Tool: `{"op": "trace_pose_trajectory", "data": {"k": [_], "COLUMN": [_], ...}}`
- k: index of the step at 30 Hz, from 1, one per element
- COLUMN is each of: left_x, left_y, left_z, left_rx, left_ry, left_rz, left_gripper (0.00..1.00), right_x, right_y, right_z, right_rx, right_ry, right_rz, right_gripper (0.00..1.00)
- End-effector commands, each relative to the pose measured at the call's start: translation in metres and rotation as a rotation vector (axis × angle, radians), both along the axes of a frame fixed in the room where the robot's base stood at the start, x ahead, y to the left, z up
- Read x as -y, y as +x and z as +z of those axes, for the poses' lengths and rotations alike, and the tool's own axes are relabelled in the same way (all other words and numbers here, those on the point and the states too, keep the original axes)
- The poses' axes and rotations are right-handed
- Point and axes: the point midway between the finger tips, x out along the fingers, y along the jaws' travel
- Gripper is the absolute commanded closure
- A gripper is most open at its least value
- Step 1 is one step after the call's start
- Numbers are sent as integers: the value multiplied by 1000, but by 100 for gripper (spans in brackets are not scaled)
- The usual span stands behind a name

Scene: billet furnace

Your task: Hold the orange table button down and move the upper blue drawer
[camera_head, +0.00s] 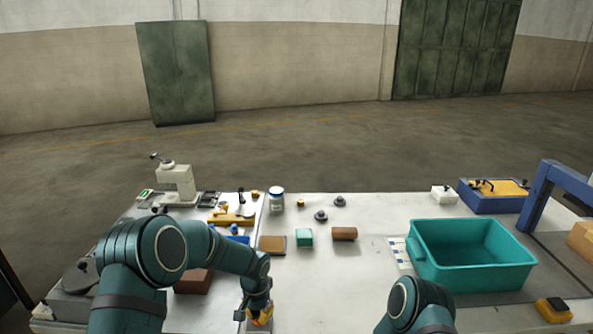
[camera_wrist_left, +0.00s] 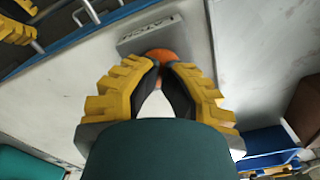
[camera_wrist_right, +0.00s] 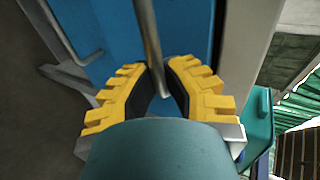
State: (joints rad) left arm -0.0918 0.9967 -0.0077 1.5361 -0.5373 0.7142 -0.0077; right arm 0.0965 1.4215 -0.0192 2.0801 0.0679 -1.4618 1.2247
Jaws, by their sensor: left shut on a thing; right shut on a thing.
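The orange table button (camera_wrist_left: 160,54) is on a grey labelled box (camera_wrist_left: 135,40) in the left wrist view. My left gripper (camera_wrist_left: 161,66) has its fingertips at the button, closed on it; in the head view the gripper (camera_head: 260,315) is at the table's front edge and mostly covers the button. In the right wrist view, a blue drawer front (camera_wrist_right: 185,25) carries a metal bar handle (camera_wrist_right: 150,40). My right gripper (camera_wrist_right: 160,72) is shut on this handle. I cannot tell how far the drawer is pulled out. The head view does not show the drawer or the right fingers.
A second handle (camera_wrist_right: 88,57) shows beside blue panels at left in the right wrist view.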

Motion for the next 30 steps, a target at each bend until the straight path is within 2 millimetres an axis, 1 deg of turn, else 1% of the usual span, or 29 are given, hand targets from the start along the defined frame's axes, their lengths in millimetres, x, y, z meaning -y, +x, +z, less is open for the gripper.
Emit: {"op": "trace_pose_trajectory", "data": {"k": [7,20,30], "left_x": [-1,0,0], "left_y": [-1,-1,-1], "left_z": [-1,-1,-1], "left_rx": [-3,-3,-3], "left_ry": [1,1,1], "left_rz": [0,0,0], "left_gripper": [100,100,100], "right_x": [1,1,0], "right_y": [-9,-11,-20], "right_z": [-1,-1,-2], "right_rx": [-5,-5,-6], "right_ry": [0,0,0], "right_rz": [-1,-1,-1], "right_gripper": [100,100,100]}}
